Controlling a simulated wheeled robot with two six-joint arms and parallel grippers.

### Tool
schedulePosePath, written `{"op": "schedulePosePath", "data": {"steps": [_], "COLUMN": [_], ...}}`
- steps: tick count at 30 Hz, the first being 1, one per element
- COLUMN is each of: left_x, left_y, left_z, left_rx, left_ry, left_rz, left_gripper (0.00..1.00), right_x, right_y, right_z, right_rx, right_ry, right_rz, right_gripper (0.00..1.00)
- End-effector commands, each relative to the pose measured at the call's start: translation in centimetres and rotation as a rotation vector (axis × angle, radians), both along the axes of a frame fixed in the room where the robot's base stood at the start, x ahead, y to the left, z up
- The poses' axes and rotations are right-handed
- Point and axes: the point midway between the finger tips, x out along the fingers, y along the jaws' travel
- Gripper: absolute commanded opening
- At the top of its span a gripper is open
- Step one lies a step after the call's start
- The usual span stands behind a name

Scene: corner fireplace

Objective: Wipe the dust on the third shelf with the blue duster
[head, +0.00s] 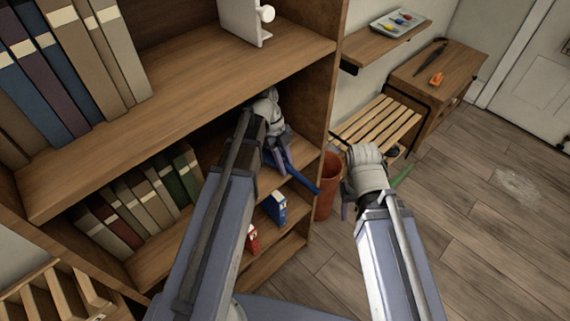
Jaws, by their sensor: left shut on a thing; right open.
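My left gripper (277,160) reaches into the bookcase, below the large upper shelf board (205,125). It is shut on the blue duster (304,181), whose blue end points down and to the right, past the shelf's right part. The duster's other end is hidden by the gripper. I cannot tell whether the duster touches the shelf board (165,250) beneath it. No dust shows clearly on the shelves; my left arm covers much of them. My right gripper (347,205) is open, outside the bookcase on the right, in front of the orange-brown bin.
Books (140,205) fill the lower bay's left part. A blue box (275,207) and red box (252,240) stand lower down. The bin (327,185), a slatted bench (378,125) and a green stick-like thing (403,176) are right. A pale patch (520,185) marks the open floor.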

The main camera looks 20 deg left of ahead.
Motion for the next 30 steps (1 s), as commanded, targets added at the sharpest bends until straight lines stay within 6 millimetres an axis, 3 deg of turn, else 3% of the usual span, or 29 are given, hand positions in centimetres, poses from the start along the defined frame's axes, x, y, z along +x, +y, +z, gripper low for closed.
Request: {"op": "schedulePosePath", "data": {"steps": [15,30], "left_x": [0.0,0.0], "left_y": [0.0,0.0], "left_z": [5.4,6.0], "left_rx": [0.000,-0.001], "left_ry": [0.001,0.001], "left_rz": [0.000,0.000], "left_gripper": [0.00,0.00], "right_x": [0.0,0.0], "right_y": [0.0,0.0], "right_z": [5.4,6.0], "right_rx": [0.000,0.000], "right_ry": [0.000,0.000], "right_rz": [0.000,0.000], "right_gripper": [0.50,0.50]}}
